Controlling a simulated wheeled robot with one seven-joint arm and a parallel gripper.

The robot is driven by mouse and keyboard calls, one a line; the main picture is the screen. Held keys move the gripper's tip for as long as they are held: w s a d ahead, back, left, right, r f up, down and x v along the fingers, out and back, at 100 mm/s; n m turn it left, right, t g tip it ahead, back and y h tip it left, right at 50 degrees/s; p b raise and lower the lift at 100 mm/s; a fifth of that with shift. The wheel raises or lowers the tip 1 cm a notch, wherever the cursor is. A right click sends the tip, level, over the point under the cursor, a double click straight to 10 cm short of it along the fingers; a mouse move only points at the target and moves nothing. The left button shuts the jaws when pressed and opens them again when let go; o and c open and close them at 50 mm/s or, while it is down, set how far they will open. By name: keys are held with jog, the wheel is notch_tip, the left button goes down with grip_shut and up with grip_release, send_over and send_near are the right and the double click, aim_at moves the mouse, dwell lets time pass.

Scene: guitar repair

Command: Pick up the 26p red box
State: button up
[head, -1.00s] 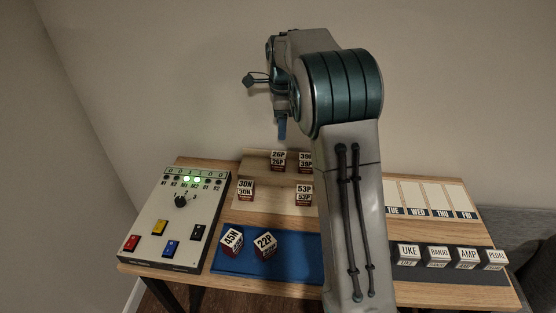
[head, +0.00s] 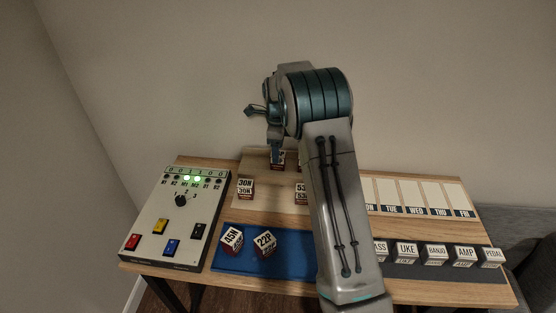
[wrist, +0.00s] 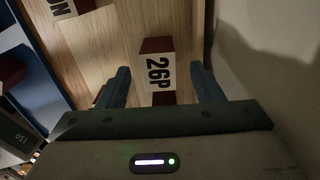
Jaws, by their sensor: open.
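The 26P red box (wrist: 158,72) is a dark red block with a white label, seen in the wrist view between the two fingers. It stands on a light wooden board. In the head view the 26P box (head: 278,164) is partly hidden behind my gripper (head: 276,152). My gripper (wrist: 160,85) is open, with one blue finger on each side of the box and a visible gap on both sides. I cannot tell how far the fingertips are above the board.
The 30N box (head: 245,188) and the 53P box (head: 301,193) stand on the same board. The 45N box (head: 232,239) and 22P box (head: 265,243) are on the blue mat (head: 290,268). A control panel (head: 177,219) is at the left. A wall is close behind.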

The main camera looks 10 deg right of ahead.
notch_tip(320, 180, down, 4)
jog(key=shift+s+d+f+p, duration=0.1)
jog(key=shift+p, duration=0.3)
jog(key=c, duration=1.1)
jog(key=shift+c, duration=0.2)
